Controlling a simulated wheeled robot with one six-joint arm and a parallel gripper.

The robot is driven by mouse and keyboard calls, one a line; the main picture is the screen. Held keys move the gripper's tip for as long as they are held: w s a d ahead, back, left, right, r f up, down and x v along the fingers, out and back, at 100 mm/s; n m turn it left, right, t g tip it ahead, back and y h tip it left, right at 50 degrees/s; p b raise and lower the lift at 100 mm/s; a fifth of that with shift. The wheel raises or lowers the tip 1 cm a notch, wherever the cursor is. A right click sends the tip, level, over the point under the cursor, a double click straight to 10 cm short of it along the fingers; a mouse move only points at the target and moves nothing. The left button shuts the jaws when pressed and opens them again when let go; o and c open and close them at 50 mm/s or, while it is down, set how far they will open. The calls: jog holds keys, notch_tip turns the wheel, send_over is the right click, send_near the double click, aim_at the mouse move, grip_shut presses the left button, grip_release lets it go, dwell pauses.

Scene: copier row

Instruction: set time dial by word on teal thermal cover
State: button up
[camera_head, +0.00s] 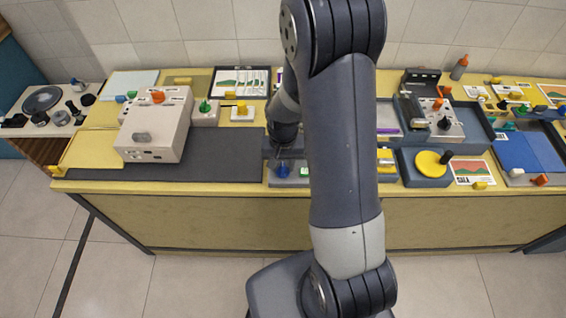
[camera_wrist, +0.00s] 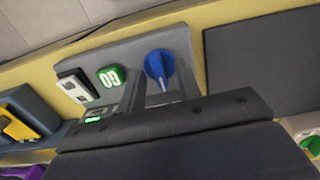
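A blue dial (camera_wrist: 159,64) with a raised grip stands on a grey control panel (camera_wrist: 180,38) in the wrist view. A green GO button (camera_wrist: 111,76) and a black-and-white switch (camera_wrist: 75,87) sit to its left. The panel also shows in the head view, with the blue dial (camera_head: 284,171) and green button (camera_head: 304,171). My gripper (camera_wrist: 162,84) is over the panel, its two fingers apart and pointing toward the dial. I cannot tell whether they touch it. A small green-lit display (camera_wrist: 92,119) is partly hidden by my gripper. I cannot surely identify a teal thermal cover.
A dark mat (camera_head: 215,165) lies left of the panel, with a beige machine (camera_head: 155,125) at its back. A blue-grey unit with a yellow disc (camera_head: 429,163) stands to the right. My arm hides the middle of the yellow bench (camera_head: 190,215).

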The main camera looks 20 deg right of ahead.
jog(key=shift+c, duration=0.5)
grip_shut()
jog(key=shift+m, duration=0.4)
jog(key=m+b, duration=0.2)
jog(key=m, duration=0.1)
jog(key=shift+f+m, duration=0.1)
jog(key=shift+m, duration=0.2)
jog(key=shift+m+b, duration=0.85)
jog(key=shift+m, duration=1.65)
jog(key=shift+o, duration=0.5)
grip_release()
